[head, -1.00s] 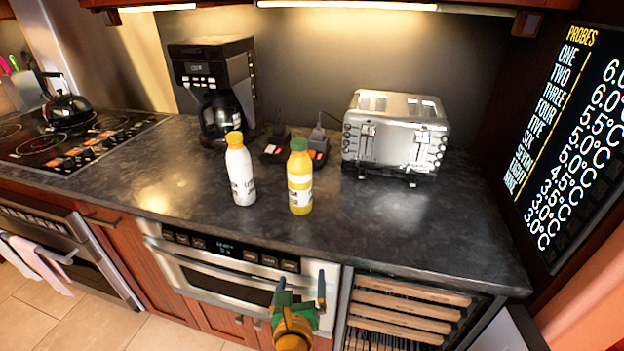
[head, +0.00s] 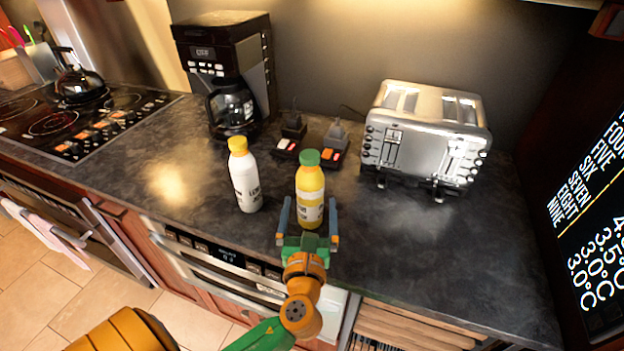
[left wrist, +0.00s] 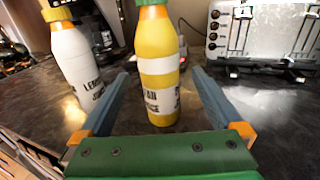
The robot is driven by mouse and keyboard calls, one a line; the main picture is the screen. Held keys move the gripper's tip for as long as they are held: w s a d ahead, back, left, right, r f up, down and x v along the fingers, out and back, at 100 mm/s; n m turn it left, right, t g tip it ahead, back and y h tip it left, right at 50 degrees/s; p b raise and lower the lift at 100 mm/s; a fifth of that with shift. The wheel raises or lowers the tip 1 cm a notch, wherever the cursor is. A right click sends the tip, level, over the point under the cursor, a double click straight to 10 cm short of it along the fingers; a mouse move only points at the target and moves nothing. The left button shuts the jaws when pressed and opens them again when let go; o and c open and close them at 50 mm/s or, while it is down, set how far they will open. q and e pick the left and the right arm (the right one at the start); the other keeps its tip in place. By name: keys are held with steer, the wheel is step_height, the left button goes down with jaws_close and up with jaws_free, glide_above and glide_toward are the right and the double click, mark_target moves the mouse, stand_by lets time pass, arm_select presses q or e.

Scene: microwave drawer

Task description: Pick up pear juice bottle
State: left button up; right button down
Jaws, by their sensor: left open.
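Two bottles stand upright on the dark counter. The yellow bottle with a green cap (head: 310,188) has a label that I can only partly read; it also shows in the left wrist view (left wrist: 158,60). My left gripper (head: 308,222) is open at the near side of the yellow bottle. In the left wrist view its fingers (left wrist: 157,100) point toward the yellow bottle, one on each side, with gaps. My right gripper is not in view.
A toaster (head: 425,135) stands behind to the right and a coffee maker (head: 228,75) behind to the left. Small dark devices (head: 312,140) lie between them. The counter's front edge runs just below my gripper. The counter (head: 420,245) at right is clear.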

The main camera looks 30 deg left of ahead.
mark_target(309, 198)
arm_select(q)
steer(key=x, duration=0.3)
steer(key=p+x, duration=0.1)
steer(key=shift+w+a+r, duration=0.15)
steer(key=shift+a+r, duration=0.1)
steer(key=shift+r, duration=0.05)
steer(key=shift+w+a+f, duration=0.2)
steer(key=shift+w+f, duration=0.05)
steer(key=shift+w, duration=0.15)
steer(key=shift+s+r, duration=0.1)
steer(key=c, duration=1.1)
jaws_close()
